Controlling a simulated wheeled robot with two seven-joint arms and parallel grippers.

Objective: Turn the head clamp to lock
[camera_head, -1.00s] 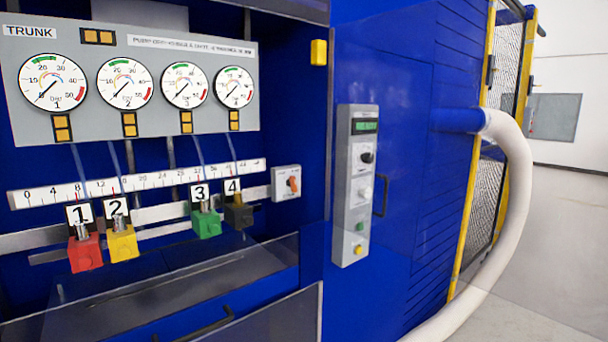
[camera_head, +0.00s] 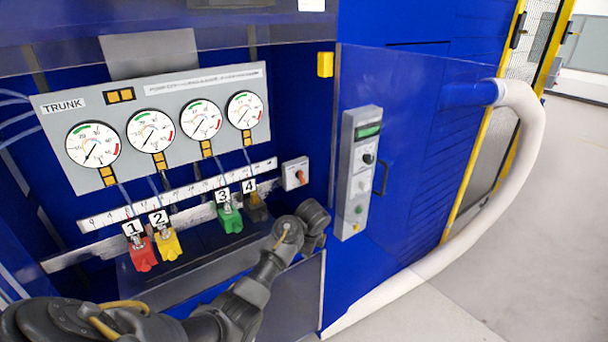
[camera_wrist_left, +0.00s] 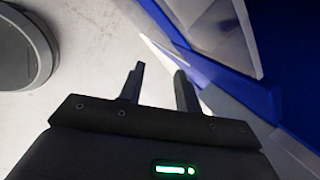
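A small white switch box with an orange knob (camera_head: 299,174) sits right of the gauge panel, at the end of the numbered scale. No label names it, so I cannot tell if it is the head clamp. My left arm reaches in from the lower left, and its dark wrist joints end below and slightly right of this box, apart from it in the picture. My left gripper shows in the left wrist view (camera_wrist_left: 159,70), fingers apart with nothing between them, over pale floor beside a blue panel. Its fingers cannot be made out in the head view. My right gripper is not in view.
A gauge panel (camera_head: 158,125) hangs above red (camera_head: 143,254), yellow (camera_head: 167,244), green (camera_head: 230,221) and dark (camera_head: 256,209) numbered blocks. A grey control box (camera_head: 356,175) stands on the blue cabinet to the right. A white hose (camera_head: 533,145) curves down to the floor.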

